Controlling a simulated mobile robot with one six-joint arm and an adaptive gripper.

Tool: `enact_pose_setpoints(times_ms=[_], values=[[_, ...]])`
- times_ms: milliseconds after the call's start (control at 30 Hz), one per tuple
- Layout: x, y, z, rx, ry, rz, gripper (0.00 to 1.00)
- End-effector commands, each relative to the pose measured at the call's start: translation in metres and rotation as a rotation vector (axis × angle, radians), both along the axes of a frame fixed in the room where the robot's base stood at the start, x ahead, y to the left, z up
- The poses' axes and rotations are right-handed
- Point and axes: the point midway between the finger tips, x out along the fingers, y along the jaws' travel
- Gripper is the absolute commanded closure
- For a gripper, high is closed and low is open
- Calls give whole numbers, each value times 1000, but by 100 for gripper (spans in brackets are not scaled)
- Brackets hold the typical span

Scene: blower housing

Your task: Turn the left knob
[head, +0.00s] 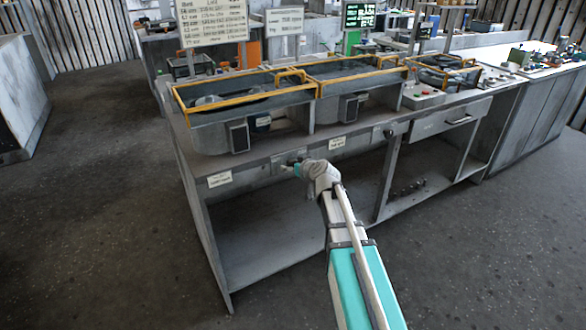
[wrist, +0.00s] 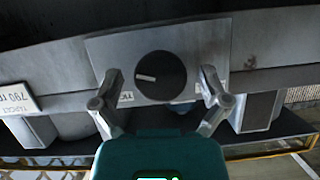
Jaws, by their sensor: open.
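The left knob (wrist: 161,77) is a round black dial with a white pointer mark, on a grey plate (wrist: 210,45) in the wrist view. The pointer lies toward the left in that view. My gripper (wrist: 162,86) is open, with one finger on each side of the knob. I cannot tell whether either finger touches it. In the head view my gripper (head: 291,168) is at the front panel of the bench, below the left housing, and the arm hides part of the panel. The knob is too small to make out there.
The grey bench (head: 262,158) carries two housings with yellow-framed covers (head: 245,95). A white label (head: 220,179) is left of my gripper, another label (head: 337,143) right of it. A second dark knob (head: 388,133) sits farther right. The floor in front is clear.

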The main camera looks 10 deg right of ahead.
Motion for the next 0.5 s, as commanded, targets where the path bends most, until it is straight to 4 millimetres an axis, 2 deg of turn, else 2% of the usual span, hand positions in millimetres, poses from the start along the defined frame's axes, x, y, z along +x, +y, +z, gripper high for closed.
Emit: enact_pose_setpoints(times_ms=[333,500], values=[[1,1,0,0,0,0,7],[1,1,0,0,0,0,39]])
